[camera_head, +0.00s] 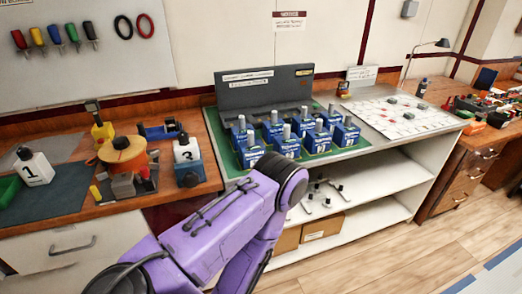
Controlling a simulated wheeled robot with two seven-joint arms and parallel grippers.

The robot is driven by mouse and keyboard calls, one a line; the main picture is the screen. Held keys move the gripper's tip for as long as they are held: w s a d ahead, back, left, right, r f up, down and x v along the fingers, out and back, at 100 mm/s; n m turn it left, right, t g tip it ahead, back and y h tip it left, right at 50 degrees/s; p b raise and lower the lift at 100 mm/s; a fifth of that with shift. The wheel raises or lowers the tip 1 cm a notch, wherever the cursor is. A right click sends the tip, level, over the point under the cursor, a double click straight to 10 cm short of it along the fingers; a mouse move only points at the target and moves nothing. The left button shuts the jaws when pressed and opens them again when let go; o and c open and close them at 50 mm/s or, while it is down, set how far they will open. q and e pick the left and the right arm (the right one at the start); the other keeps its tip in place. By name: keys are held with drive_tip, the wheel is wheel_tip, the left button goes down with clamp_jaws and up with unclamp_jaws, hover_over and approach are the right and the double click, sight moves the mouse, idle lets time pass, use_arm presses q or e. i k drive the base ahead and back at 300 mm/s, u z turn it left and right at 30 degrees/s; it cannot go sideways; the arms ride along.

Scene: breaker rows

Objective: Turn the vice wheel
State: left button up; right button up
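The arm is apart from the device in the picture. Neither gripper shows in this view.
Several blue boxes (285,143) stand on a green mat to the right. A lamp (428,44) stands farther right.

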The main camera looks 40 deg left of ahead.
sight(190, 179)
drive_tip(key=z, duration=0.45)
drive_tip(key=i, duration=1.55)
drive_tip(key=u, duration=2.7)
